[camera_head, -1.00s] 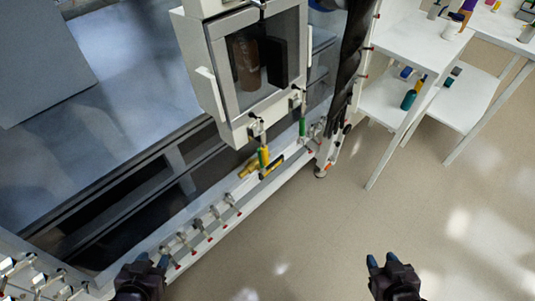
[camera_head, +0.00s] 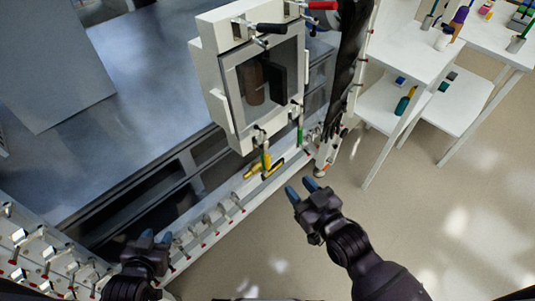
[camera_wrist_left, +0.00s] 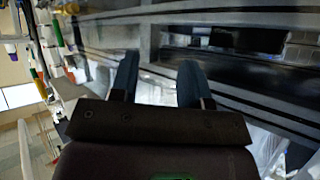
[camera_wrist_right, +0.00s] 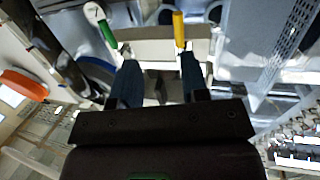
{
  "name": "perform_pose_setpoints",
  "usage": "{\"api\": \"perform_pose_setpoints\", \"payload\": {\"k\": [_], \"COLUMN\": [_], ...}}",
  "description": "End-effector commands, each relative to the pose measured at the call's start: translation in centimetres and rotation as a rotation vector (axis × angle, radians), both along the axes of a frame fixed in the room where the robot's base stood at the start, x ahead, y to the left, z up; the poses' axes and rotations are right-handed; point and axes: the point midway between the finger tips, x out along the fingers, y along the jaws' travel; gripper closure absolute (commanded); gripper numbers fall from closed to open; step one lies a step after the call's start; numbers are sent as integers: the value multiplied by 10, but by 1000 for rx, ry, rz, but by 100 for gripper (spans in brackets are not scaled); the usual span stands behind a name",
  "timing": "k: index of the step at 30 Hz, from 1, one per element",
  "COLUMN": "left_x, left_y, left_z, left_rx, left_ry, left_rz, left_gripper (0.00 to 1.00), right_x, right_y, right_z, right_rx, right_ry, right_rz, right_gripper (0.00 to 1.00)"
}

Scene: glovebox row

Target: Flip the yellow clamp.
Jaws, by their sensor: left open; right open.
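The yellow clamp (camera_head: 266,158) hangs at the lower left of the glass-fronted chamber door, its handle pointing down. Its yellow handle (camera_wrist_right: 179,28) also shows in the right wrist view, near the top, just beyond the right fingertip. A green-handled clamp (camera_head: 300,135) hangs at the door's lower right and shows left of the yellow one in the right wrist view (camera_wrist_right: 107,33). My right gripper (camera_head: 301,189) is open and empty, in front of and below the door, apart from the clamp. My left gripper (camera_head: 156,240) is open and empty at lower left, beside the lower rail.
The chamber door (camera_head: 262,85) has black-handled (camera_head: 270,28) and red-handled (camera_head: 320,5) clamps along its top. A yellow object (camera_head: 251,173) lies on the ledge below. Several small metal clamps line the lower rail (camera_head: 215,222). White tables (camera_head: 410,50) stand right; the floor between is clear.

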Motion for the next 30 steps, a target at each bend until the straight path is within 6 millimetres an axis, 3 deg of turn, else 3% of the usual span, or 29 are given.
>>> {"api": "perform_pose_setpoints", "payload": {"k": [3, 11, 30], "left_x": [-10, -10, -2], "left_y": [2, 2, 0], "left_z": [-13, -16, -7], "left_rx": [0, -1, -1], "left_ry": [28, 25, 7], "left_rz": [6, 5, 1], "left_gripper": [57, 57, 57], "right_x": [-13, -7, 69], "right_y": [19, 22, 73], "right_z": [-2, 6, 6], "right_rx": [49, 71, 71], "right_ry": [-39, -97, -95], "right_rz": [46, 39, 39], "right_gripper": [59, 59, 59]}}
